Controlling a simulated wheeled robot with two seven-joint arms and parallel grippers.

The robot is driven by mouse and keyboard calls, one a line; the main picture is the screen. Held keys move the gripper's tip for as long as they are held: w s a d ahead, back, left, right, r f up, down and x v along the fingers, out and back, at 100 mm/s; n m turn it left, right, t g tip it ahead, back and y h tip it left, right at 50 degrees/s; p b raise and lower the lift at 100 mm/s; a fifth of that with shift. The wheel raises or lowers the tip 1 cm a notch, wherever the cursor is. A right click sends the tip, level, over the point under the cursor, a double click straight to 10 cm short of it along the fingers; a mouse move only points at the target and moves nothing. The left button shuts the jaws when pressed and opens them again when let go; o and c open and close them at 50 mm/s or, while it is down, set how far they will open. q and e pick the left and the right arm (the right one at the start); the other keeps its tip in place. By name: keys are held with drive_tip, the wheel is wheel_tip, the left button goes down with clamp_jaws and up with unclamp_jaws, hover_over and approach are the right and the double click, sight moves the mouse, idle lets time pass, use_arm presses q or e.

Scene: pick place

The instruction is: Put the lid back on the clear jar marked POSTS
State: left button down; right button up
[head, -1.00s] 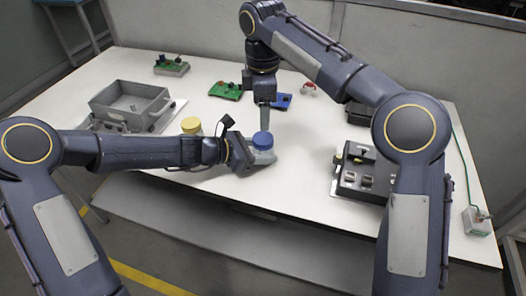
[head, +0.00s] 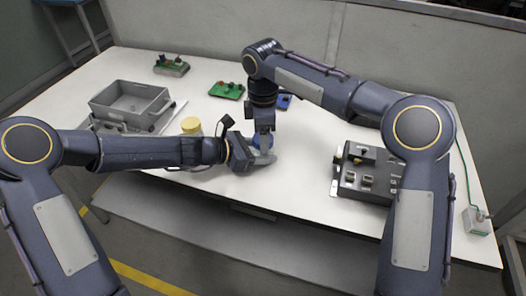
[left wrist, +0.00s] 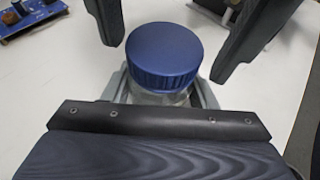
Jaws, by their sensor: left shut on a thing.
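A clear jar (left wrist: 160,98) with a blue lid (left wrist: 165,50) on its top stands upright in the left wrist view. The lid looks level; I cannot tell how firmly it sits. No POSTS marking can be read. My left gripper (head: 262,158) is shut on the jar, its grey fingers at both sides below the lid. My right gripper (head: 264,138) is above the jar. Its dark fingers show in the left wrist view, spread wide on either side of the lid and apart from it. In the head view the lid (head: 256,141) is partly hidden by the right gripper.
A yellow-lidded jar (head: 191,125) stands left of the left gripper, close behind my forearm. A grey bin (head: 130,102) is at the left. Green (head: 226,91) and blue (head: 284,102) boards lie behind. A dark fixture (head: 366,172) stands right.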

drive_tip(key=c, duration=1)
drive_tip(key=m, duration=0.3)
drive_tip(key=shift+m, duration=0.4)
drive_tip(key=m, duration=0.4)
drive_tip(key=o, duration=1.1)
drive_tip(key=shift+o, duration=0.2)
drive_tip(key=shift+s, duration=0.1)
wheel_tip(320, 180, up, 12)
use_arm(q)
drive_tip(key=c, duration=0.5)
unclamp_jaws()
use_arm(e)
drive_tip(key=shift+d, duration=0.1)
